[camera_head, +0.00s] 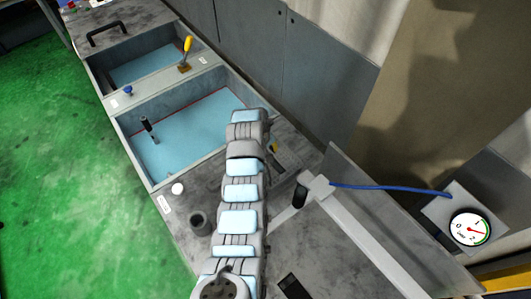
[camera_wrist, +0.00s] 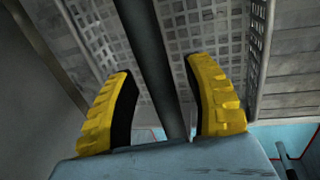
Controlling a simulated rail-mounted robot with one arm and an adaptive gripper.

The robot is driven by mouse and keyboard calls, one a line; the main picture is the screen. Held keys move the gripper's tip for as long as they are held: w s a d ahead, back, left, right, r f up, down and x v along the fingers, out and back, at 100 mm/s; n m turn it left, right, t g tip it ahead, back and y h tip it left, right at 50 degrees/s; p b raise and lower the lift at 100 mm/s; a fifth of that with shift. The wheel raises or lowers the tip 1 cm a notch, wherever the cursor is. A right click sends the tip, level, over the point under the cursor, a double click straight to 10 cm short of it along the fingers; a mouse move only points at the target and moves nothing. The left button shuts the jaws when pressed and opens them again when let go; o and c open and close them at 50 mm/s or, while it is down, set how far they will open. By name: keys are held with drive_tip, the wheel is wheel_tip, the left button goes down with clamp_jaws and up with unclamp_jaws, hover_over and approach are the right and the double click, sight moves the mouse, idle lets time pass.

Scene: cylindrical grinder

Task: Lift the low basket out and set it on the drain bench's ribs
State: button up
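In the wrist view a grey mesh basket (camera_wrist: 215,50) fills the upper part of the picture, with a perforated floor and slotted side walls. A dark bar (camera_wrist: 152,60), seemingly its handle, runs down the middle across the basket. My gripper (camera_wrist: 160,67) is open, its yellow, black-padded fingers on either side of the bar with gaps to both. In the head view my arm reaches over the near end of the tank and hides the gripper and basket. The drain bench's ribs cannot be made out.
The near tank compartment (camera_head: 122,117) holds pale blue liquid and a dark upright post (camera_head: 149,131).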

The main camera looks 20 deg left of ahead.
drive_tip(key=shift+r, duration=0.1)
wheel_tip(320, 180, up, 7)
drive_tip(key=s, duration=0.1)
drive_tip(key=shift+s+a, duration=0.15)
drive_tip(key=shift+a, duration=0.25)
idle(0.3)
